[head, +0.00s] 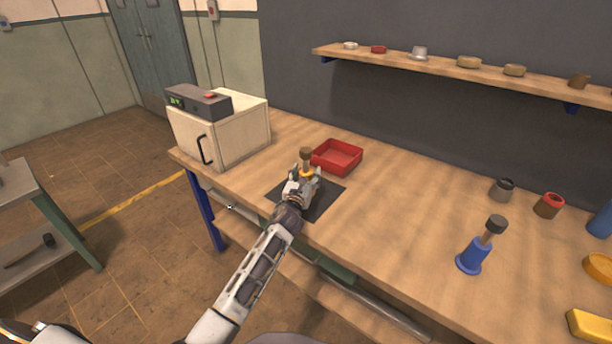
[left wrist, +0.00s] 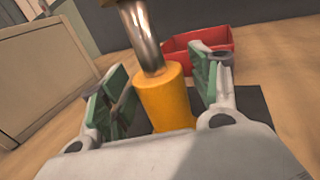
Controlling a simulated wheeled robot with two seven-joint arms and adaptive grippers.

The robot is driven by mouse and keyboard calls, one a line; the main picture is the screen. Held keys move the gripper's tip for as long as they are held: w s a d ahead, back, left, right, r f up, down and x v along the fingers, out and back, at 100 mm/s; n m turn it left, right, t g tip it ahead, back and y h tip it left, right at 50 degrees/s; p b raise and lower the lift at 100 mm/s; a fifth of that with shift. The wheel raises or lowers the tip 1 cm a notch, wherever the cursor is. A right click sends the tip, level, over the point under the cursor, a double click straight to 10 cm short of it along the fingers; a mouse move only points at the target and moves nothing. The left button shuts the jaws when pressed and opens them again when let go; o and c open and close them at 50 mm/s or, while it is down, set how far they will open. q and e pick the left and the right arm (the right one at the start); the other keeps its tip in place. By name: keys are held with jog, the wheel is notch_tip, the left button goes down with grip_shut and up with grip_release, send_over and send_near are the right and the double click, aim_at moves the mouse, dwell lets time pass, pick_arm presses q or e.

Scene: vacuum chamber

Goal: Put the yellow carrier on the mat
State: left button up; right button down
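The yellow carrier (head: 306,173) is upright at the mat, with a metal rod and a brown top. In the left wrist view the yellow carrier (left wrist: 165,98) stands between my left fingers, its base hidden by the gripper. The dark square mat (head: 325,206) lies near the table's front edge, partly covered by my left arm. The mat also shows behind the carrier in the left wrist view (left wrist: 250,103). My left gripper (head: 303,183) is low over the mat, its fingers apart on either side of the carrier, with a gap seen at the left finger. My right gripper is not in view.
A red tray (head: 337,157) sits just behind the mat. A cream box with a handle (head: 222,135) stands at left. A blue carrier (head: 472,256), a grey cup (head: 502,190) and a yellow block (head: 590,326) are at right. The table's middle is clear.

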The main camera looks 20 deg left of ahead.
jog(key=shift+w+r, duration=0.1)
pick_arm(q)
jog(key=shift+s, duration=1.75)
jog(key=shift+s+d+p, duration=0.1)
jog(key=shift+s+p, duration=0.2)
jog(key=shift+s, duration=0.9)
jog(key=shift+s+d, duration=0.1)
jog(key=shift+s, duration=1.85)
jog(key=shift+s+r, duration=0.1)
jog(key=shift+s, duration=1)
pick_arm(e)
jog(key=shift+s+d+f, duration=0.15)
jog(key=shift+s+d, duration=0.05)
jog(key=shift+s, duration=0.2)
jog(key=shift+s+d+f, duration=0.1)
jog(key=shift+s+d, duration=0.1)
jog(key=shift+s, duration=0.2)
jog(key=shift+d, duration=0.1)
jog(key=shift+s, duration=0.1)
